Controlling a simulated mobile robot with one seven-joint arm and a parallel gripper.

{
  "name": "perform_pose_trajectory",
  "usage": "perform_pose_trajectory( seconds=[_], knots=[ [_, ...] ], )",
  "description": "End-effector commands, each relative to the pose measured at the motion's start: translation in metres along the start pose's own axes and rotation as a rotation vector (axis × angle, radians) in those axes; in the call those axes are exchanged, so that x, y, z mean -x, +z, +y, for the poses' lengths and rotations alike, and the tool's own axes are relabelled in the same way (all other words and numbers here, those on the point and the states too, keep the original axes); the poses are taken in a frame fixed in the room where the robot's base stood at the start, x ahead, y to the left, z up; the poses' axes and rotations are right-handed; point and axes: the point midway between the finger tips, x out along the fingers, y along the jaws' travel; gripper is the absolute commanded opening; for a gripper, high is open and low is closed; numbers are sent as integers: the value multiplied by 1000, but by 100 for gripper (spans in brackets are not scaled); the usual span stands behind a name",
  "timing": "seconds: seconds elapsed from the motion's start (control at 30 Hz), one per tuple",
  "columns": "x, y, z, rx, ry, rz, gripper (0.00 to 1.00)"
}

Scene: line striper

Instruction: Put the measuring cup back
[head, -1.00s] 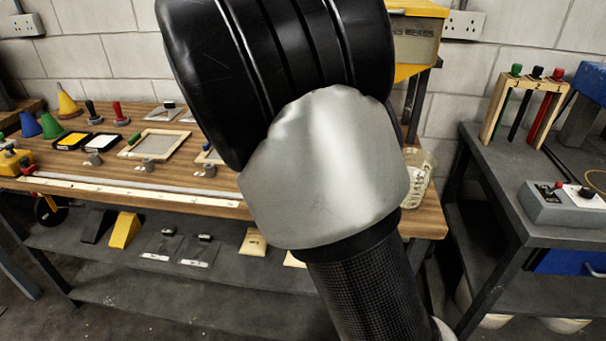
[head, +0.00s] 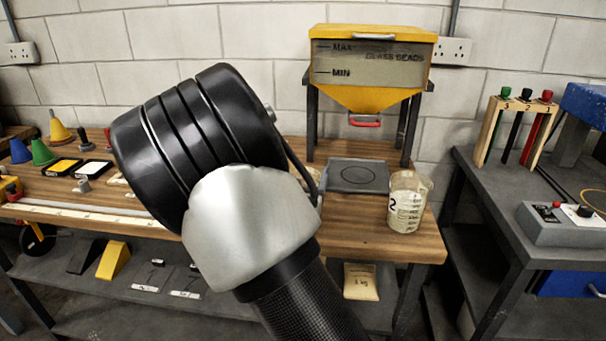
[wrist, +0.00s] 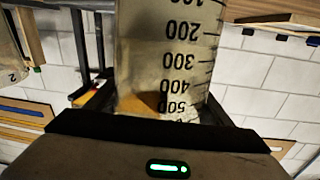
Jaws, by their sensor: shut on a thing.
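A clear measuring cup (wrist: 165,60) with black scale marks fills the middle of the wrist view. My gripper (wrist: 158,112) is shut on it, with dark fingers at its two sides. An orange patch shows in or through the cup; I cannot tell which. In the head view my arm hides the gripper and most of what it holds. A second clear cup (head: 407,205), marked 2, stands upright on the wooden bench (head: 350,240) at the right end. Part of it also seems to show at the left edge of the wrist view (wrist: 10,50).
A yellow glass bead hopper (head: 370,65) with a red handle stands above a dark plate (head: 358,175) on the bench. Coloured cones (head: 60,130) and small tools lie at left. A grey table (head: 500,210) with a pen rack and control box stands at right.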

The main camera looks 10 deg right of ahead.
Motion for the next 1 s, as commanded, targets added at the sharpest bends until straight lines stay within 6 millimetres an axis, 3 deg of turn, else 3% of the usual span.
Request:
perform_pose_trajectory(
  seconds=[0.2,0.23,0.3,0.7,0.87,1.0],
  knots=[
    [0,4,0,-1,0,3,13],
    [0,3,0,0,0,0,79],
    [0,2,0,0,0,0,91],
    [1,-3,0,0,0,0,93],
    [27,-2,-1,0,-3,-2,93],
    [59,-1,-1,-1,-3,-3,93]
  ],
)
